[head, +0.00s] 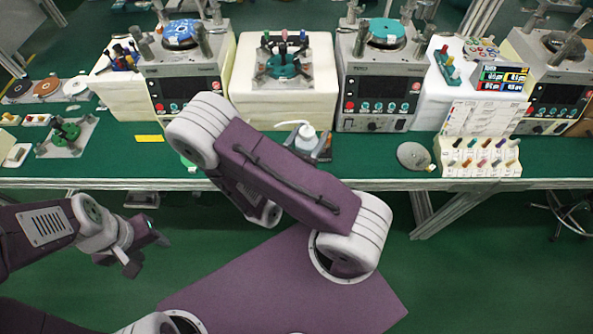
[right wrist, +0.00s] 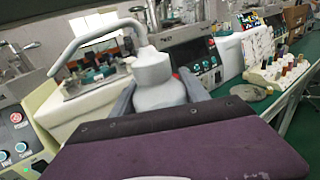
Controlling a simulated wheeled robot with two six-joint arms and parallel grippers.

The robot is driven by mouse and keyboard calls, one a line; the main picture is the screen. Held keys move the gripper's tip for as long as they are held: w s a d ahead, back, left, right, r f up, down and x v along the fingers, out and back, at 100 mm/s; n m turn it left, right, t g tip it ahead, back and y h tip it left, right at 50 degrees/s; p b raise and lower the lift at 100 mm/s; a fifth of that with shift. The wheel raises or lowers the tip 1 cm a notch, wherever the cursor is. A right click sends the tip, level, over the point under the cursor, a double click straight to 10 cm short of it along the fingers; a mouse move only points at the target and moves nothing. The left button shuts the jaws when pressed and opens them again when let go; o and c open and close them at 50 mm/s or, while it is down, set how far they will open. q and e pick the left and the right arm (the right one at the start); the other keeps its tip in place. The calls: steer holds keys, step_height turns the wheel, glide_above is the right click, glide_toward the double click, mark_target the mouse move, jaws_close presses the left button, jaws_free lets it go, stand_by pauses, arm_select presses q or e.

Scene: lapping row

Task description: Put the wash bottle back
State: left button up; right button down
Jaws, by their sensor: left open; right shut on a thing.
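The wash bottle (head: 306,137) is white with a bent spout that points left. My left gripper (head: 146,248) is open and empty, low in front of the bench at the left.
Lapping machines (head: 376,85) and white blocks (head: 285,105) line the back of the green bench (head: 370,160). A grey disc (head: 413,155) and a rack of coloured-top bottles (head: 478,158) stand to the right. A yellow strip (head: 150,138) lies left; bare bench surrounds it.

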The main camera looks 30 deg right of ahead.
arm_select(q)
step_height(320, 180, down, 18)
steer(key=b, duration=1.7)
steer(key=shift+w, duration=0.2)
arm_select(e)
steer(key=w+f, duration=1.2)
steer(key=shift+d, duration=0.45)
steer(key=c, duration=0.6)
jaws_free()
steer(key=shift+w+f, duration=0.1)
steer(key=shift+w, duration=0.05)
arm_select(q)
steer(key=shift+f, duration=0.1)
arm_select(e)
steer(key=shift+o, duration=0.2)
